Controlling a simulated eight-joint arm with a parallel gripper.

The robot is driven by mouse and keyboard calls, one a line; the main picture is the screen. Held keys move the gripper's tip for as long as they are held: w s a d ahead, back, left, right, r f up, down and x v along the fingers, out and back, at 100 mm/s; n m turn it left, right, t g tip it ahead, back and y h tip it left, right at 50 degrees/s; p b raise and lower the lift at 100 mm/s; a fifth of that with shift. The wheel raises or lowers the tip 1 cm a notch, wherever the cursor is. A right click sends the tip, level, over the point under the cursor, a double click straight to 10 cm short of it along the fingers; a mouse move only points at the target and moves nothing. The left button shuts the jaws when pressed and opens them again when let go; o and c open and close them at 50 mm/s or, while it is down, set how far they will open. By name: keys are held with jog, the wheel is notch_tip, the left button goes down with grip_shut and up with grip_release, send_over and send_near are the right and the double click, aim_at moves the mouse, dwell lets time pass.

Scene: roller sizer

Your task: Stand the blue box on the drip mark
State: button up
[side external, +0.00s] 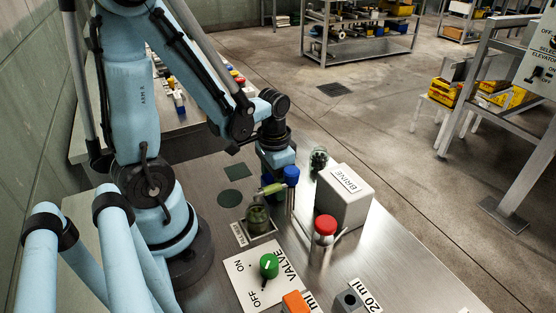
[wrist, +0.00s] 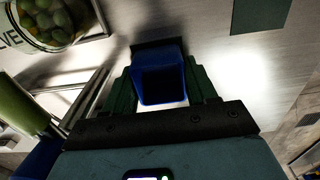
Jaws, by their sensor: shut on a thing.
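My gripper (wrist: 160,88) has its dark green fingers shut on the blue box (wrist: 160,80), an open-topped box whose dark inside faces the wrist camera. In the side external view my gripper (side external: 268,168) hangs over the steel table, and the held box is mostly hidden there. Two flat dark green marks lie on the table left of the gripper: a square (side external: 236,171) and a round one (side external: 234,199). I cannot tell for sure which is the drip mark. The square also shows in the wrist view (wrist: 260,14). The height of the box above the table is unclear.
A jar of green pieces (side external: 257,218) stands near the round mark. A red knob (side external: 325,226), white BRINE block (side external: 344,197) and VALVE panel (side external: 246,275) stand nearby.

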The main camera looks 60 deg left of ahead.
jog(key=shift+f, duration=0.1)
jog(key=o, duration=1)
jog(key=shift+r, duration=6.1)
jog(key=w+d+t, duration=0.1)
jog(key=d+t, duration=0.1)
jog(key=w+d+t, duration=0.1)
jog(key=d+t, duration=0.1)
jog(key=w+d+r+t, duration=0.1)
jog(key=w+d+t, duration=0.1)
jog(key=t, duration=0.1)
jog(key=shift+d+r, duration=0.1)
jog(key=shift+d, duration=0.15)
